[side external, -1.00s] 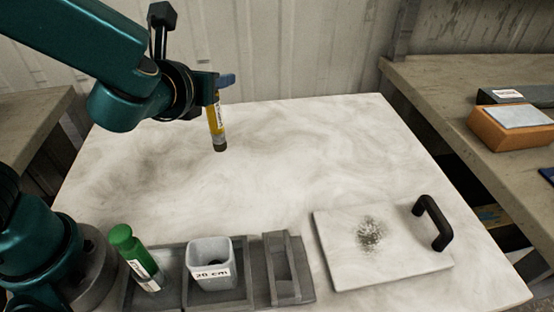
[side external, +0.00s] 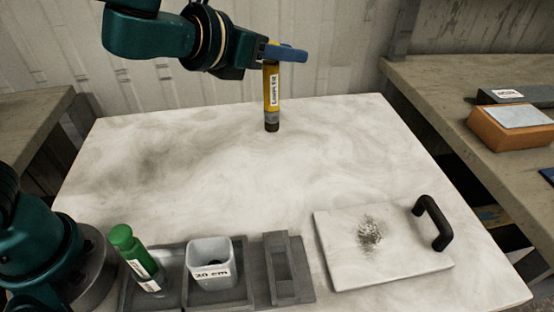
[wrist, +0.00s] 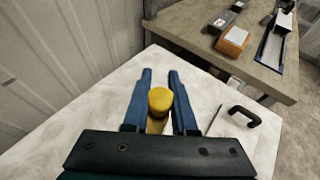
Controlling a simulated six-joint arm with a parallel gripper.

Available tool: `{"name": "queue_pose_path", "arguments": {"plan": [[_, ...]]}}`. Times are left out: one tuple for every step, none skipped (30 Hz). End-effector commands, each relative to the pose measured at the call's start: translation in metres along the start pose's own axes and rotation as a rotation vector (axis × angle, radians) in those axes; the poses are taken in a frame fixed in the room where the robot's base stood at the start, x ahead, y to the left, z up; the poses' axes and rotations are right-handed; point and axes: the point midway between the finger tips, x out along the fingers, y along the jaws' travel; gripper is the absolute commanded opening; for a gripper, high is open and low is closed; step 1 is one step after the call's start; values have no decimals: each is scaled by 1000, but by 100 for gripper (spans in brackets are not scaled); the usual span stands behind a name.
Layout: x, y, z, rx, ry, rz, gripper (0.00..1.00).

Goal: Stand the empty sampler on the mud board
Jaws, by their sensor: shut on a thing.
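My gripper (side external: 283,53) is shut on a yellow sampler (side external: 271,88) and holds it upright in the air over the back of the marbled table. The sampler has a white label and a dark lower end. In the wrist view, the sampler's yellow top (wrist: 160,101) sits between the two blue fingers of my gripper (wrist: 160,90). The mud board (side external: 345,260), a pale square plate with a dark speckled patch and a black handle (side external: 434,224), lies at the table's front right. My gripper is behind and to the left of it.
A grey rack (side external: 214,306) at the front holds a leaning green-capped tube (side external: 133,255) and a white cup (side external: 210,256) marked 20 cm. An empty grey slotted holder (side external: 270,290) stands beside them. A side bench (side external: 450,90) carries an orange block (side external: 505,130). The table's middle is clear.

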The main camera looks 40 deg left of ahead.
Motion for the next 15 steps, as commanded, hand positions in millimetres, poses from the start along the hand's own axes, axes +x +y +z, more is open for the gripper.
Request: {"name": "queue_pose_path", "arguments": {"plan": [[8, -14, 7, 12, -1, -40, 0], [12, -22, 11, 21, -3, -64, 0], [15, -28, 13, 28, 1, -83, 0], [17, -34, 16, 34, -2, -100, 0], [19, -38, 17, 39, 0, -110, 0], [21, -43, 19, 45, 1, -125, 0], [22, -47, 22, 50, -2, -136, 0], [24, -50, 22, 54, 0, -143, 0], [25, -53, 23, 58, 1, -152, 0], [26, -56, 24, 60, 0, -158, 0], [27, -58, 25, 64, 0, -163, 0], [29, -61, 26, 66, 0, -171, 0], [30, -63, 27, 68, 0, -176, 0], [31, -65, 27, 71, 0, -180, 0], [32, -68, 28, 73, 0, -186, 0]]}}
